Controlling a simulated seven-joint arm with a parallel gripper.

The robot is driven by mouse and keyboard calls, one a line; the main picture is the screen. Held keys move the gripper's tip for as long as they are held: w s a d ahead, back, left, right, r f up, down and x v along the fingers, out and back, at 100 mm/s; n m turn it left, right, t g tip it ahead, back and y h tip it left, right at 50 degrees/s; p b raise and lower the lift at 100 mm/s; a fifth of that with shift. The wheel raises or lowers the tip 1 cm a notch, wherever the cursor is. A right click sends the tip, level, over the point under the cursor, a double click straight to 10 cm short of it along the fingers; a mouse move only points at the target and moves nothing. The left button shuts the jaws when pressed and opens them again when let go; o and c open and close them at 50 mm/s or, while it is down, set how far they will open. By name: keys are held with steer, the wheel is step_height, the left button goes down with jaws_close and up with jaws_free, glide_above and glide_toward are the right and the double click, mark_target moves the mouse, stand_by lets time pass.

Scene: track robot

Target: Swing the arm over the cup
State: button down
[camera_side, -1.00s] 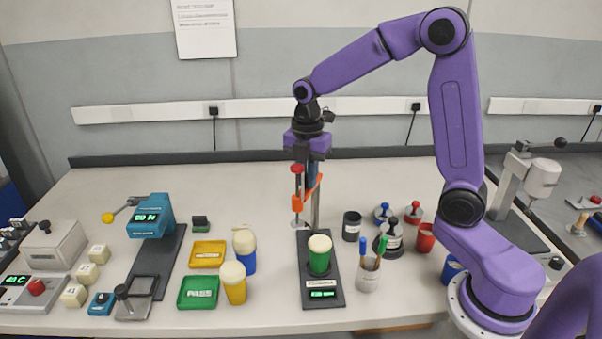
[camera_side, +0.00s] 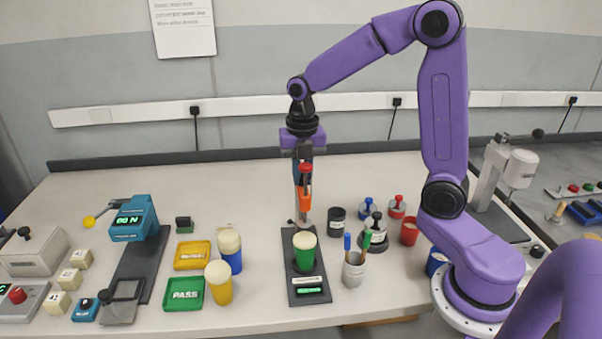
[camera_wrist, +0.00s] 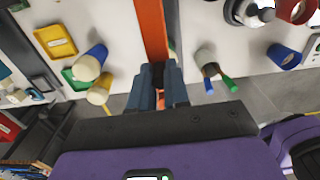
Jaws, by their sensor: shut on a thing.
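The green cup (camera_side: 304,257) with a pale domed top stands upright on the black base plate (camera_side: 311,298), which has a lit display. The orange swing arm (camera_side: 305,198) is above and behind the cup in the side view. It carries a red-knobbed plunger (camera_side: 304,180) with a pale disc (camera_side: 305,224) at the bottom, just beyond the cup's top. My gripper (camera_side: 303,168) is shut on the orange arm. In the wrist view, the orange arm (camera_wrist: 152,30) runs up from between my blue fingers (camera_wrist: 158,75). It hides most of the cup there.
A pen pot (camera_side: 353,273) stands close right of the base. A black jar (camera_side: 337,220) and several knobbed weights are behind it. Yellow (camera_side: 218,286) and blue (camera_side: 231,262) cups, a green tray (camera_side: 184,303) and a yellow tray (camera_side: 193,265) are left.

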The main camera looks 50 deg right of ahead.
steer(key=c, duration=1.1)
jaws_free()
step_height(320, 180, up, 18)
steer(key=shift+f, duration=0.25)
steer(key=shift+s, duration=0.1)
steer(key=s+a+f+m, duration=0.3)
steer(key=s+f+m, duration=0.4)
steer(key=s, duration=0.5)
steer(key=s+a+f+m, duration=0.4)
steer(key=s+f+m, duration=0.3)
steer(key=s+f, duration=0.3)
steer(key=s, duration=0.3)
steer(key=shift+f+m, duration=0.15)
steer(key=shift+m, duration=0.15)
